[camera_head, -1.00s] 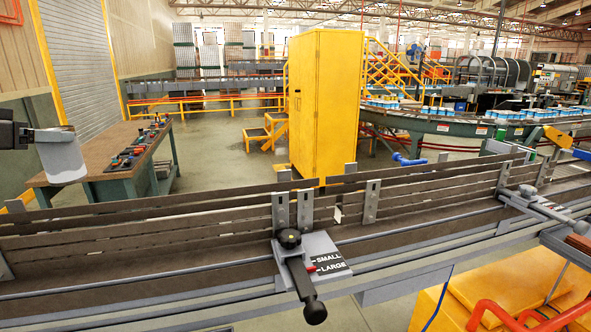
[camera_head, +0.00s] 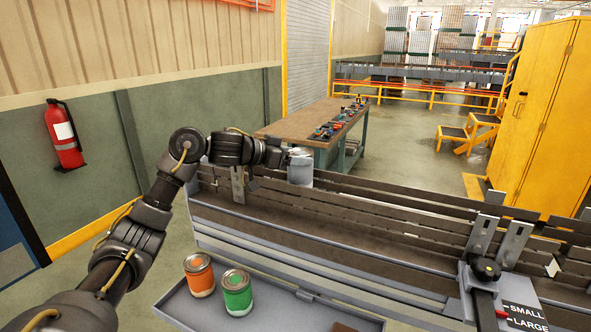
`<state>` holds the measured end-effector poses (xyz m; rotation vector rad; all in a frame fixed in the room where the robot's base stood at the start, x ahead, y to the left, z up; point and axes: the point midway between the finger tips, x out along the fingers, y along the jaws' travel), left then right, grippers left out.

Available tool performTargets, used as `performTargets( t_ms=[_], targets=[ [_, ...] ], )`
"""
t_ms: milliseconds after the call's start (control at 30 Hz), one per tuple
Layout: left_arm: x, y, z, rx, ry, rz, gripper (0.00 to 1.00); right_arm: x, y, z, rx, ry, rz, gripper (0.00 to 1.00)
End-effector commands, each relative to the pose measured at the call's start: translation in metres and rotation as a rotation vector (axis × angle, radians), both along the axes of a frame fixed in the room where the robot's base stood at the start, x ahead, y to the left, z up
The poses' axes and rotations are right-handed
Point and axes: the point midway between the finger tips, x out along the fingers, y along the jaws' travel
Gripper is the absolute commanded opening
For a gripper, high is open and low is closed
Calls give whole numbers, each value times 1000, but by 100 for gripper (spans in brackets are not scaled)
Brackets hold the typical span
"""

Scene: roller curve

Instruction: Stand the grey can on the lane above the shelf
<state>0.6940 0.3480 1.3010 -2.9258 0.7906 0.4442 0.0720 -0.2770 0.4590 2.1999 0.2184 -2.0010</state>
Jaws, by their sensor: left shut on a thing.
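The grey can (camera_head: 300,174) is at the far end of my left arm, near the lane's back rails. My left gripper (camera_head: 289,157) is shut on it from the left. The can looks upright, with its lower part by the top rail; I cannot tell its exact height over the lane. The lane (camera_head: 330,237) is a brown belt running from left to lower right. Below its near side is the grey shelf (camera_head: 290,313), holding an orange can (camera_head: 199,275) and a green can (camera_head: 237,292). My right gripper is out of view.
Slatted rails (camera_head: 380,212) line the lane's far side. A black-knobbed clamp (camera_head: 486,270) with a SMALL/LARGE plate stands at the right. A workbench (camera_head: 292,123) with tools is behind the lane, and a yellow cabinet (camera_head: 535,125) stands at the right. The lane's middle is clear.

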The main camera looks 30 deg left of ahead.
Motion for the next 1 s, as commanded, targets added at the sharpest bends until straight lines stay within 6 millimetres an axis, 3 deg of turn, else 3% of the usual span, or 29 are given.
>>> performTargets(
  t_ms=[233, 500, 900, 933, 1000],
  targets=[
    [0, 0, -8, -1, -1, 0, 34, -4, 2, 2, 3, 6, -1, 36],
    [0, 0, -44, -1, 0, 0, 34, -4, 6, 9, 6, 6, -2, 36],
    [0, 0, -50, 0, -1, 0, 34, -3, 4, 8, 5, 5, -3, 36],
    [0, 0, -50, 1, 0, 0, 66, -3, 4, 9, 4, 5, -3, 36],
    [0, 0, -50, 1, 0, 0, 76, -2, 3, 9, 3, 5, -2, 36]
  ],
)
